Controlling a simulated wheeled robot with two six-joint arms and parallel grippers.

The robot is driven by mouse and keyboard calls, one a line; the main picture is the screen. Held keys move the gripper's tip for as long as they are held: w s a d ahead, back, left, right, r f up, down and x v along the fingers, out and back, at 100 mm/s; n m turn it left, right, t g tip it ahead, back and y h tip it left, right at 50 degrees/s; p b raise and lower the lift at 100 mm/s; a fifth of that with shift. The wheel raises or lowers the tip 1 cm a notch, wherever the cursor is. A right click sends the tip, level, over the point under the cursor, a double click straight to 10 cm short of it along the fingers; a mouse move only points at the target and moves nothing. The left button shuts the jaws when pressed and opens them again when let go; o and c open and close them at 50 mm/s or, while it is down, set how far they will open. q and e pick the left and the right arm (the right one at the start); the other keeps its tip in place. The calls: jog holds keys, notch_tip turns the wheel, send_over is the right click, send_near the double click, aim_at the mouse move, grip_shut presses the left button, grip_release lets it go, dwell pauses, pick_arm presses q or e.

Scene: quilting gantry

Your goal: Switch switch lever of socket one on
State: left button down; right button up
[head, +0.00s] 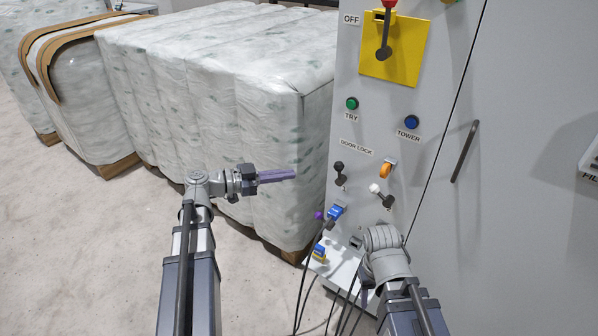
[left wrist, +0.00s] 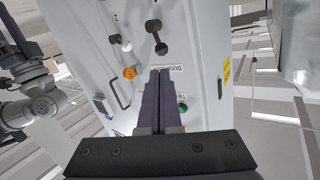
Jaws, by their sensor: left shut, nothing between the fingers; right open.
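Two small switch levers stand on the grey panel below the DOOR LOCK label. The left one, the switch lever of socket one (head: 339,168), has a black knob; the other lever (head: 378,190) has a white knob. A black lever (left wrist: 155,38) and the white-knobbed lever (left wrist: 121,42) also show in the left wrist view. My left gripper (head: 294,174) is shut and empty, left of the black-knobbed lever and apart from it. My right gripper (head: 357,242) is at the panel's lower part, below the levers; its fingers are mostly hidden.
Blue-lidded sockets (head: 336,211) and hanging cables (head: 306,275) sit low on the panel. An orange knob (head: 386,170), green button (head: 352,103) and blue button (head: 411,122) are nearby. Wrapped bales (head: 215,80) stand close behind my left gripper. Open floor lies at left.

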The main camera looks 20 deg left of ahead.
pick_arm(q)
jog(key=shift+v, duration=1.2)
